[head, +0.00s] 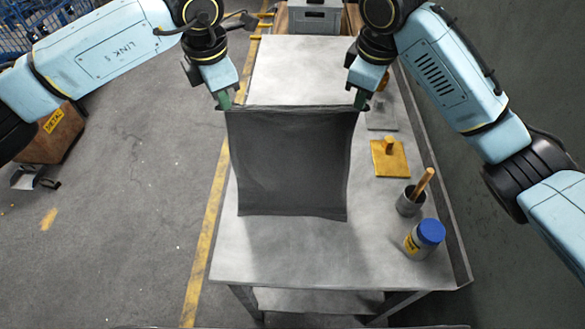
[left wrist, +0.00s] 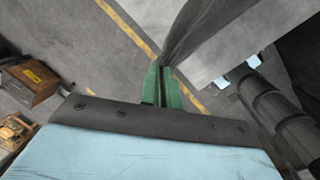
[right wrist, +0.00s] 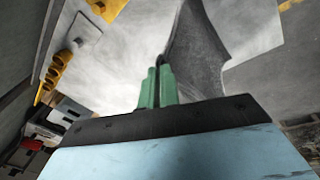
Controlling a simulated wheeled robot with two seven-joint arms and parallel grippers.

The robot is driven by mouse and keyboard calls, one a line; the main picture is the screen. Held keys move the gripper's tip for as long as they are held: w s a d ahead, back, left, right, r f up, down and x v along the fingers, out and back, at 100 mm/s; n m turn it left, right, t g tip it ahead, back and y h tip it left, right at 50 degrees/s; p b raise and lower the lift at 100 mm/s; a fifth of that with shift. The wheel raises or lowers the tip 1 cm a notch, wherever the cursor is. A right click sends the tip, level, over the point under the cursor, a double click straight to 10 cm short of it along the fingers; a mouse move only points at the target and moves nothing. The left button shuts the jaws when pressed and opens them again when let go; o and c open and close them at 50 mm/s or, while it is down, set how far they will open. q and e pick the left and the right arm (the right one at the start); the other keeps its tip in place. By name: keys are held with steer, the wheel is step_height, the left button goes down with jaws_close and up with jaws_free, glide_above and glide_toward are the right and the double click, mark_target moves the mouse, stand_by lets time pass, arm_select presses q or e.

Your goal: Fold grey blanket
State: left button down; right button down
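The grey blanket (head: 290,160) is a dark, roughly square cloth over the middle of the grey metal table (head: 290,245). My left gripper (head: 226,100) is at its far left corner and my right gripper (head: 361,98) at its far right corner. In the left wrist view, the green fingers (left wrist: 162,88) are together on the cloth edge (left wrist: 195,35). In the right wrist view, the green fingers (right wrist: 158,88) are closed on the other corner of the cloth (right wrist: 197,55). The far edge looks raised between the grippers; the near part seems to hang or lie toward the table front.
Along the table's right side stand a yellow block with a handle (head: 390,158), a grey cup with an orange handle in it (head: 411,200) and a blue-lidded jar (head: 425,238). A grey bin (head: 315,15) is at the back. The table's front is clear.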

arm_select(q)
steer(key=shift+w+a+f, duration=0.1)
steer(key=shift+w, duration=0.3)
arm_select(e)
steer(key=shift+w+f, duration=0.1)
steer(key=shift+w, duration=0.3)
steer(key=shift+d, duration=0.1)
arm_select(q)
steer(key=shift+s, duration=0.1)
arm_select(e)
steer(key=shift+s, duration=0.1)
